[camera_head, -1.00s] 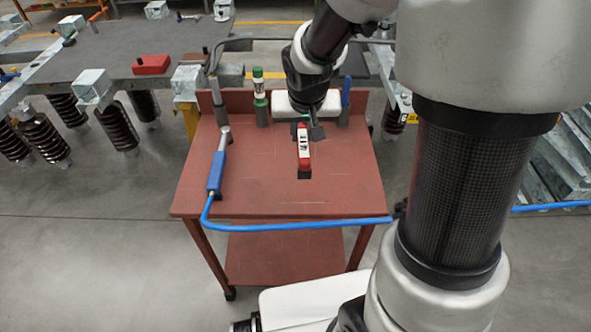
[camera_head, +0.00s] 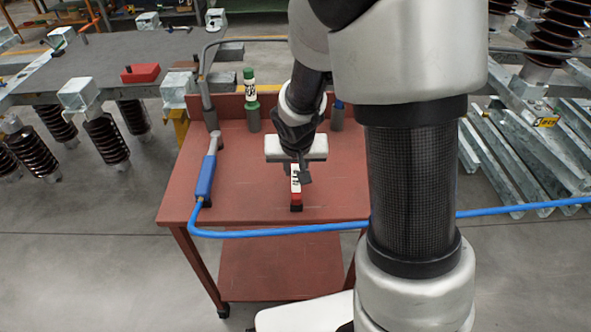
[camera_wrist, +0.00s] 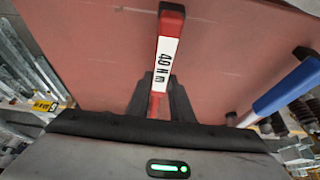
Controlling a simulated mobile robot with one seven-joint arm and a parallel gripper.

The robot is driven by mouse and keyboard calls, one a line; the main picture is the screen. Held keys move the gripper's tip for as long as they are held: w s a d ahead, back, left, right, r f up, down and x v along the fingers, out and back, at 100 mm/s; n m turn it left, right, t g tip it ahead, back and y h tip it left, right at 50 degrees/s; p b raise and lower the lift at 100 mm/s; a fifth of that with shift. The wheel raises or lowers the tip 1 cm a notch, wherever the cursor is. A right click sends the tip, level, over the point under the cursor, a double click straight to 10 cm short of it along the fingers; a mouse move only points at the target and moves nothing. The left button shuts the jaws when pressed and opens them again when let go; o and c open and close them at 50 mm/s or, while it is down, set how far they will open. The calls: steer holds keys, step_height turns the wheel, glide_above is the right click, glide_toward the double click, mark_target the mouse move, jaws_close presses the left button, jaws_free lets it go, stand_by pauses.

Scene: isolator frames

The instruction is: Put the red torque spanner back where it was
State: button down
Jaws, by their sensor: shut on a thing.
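The red torque spanner (camera_head: 296,185) has a white label and a black end. In the wrist view the spanner (camera_wrist: 164,58) shows its "40 Nm" label and a red end pointing away from the hand. My gripper (camera_head: 300,172) is shut on it; the dark fingers (camera_wrist: 160,100) also show in the wrist view. The spanner appears over the front middle of the red cart top (camera_head: 245,200). I cannot tell its height above the surface. The part between the fingers is partly hidden.
A blue-handled tool (camera_head: 206,178) lies at the left. Its blue hose (camera_head: 270,233) crosses before the cart's front edge.

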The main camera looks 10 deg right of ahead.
steer(key=c, duration=2)
jaws_free()
steer(key=shift+f, duration=0.1)
steer(key=o, duration=0.4)
steer(key=shift+o, duration=0.2)
steer(key=shift+r, duration=0.2)
steer(key=shift+r, duration=0.25)
steer(key=s+r+n+y+p, duration=0.1)
steer(key=s+r+n+p, duration=0.1)
steer(key=s+r, duration=1.9)
step_height(320, 180, up, 3)
steer(key=shift+s+d+f+t+p, duration=0.1)
steer(key=shift+s+d+t+p, duration=0.2)
steer(key=shift+d+t+p, duration=0.15)
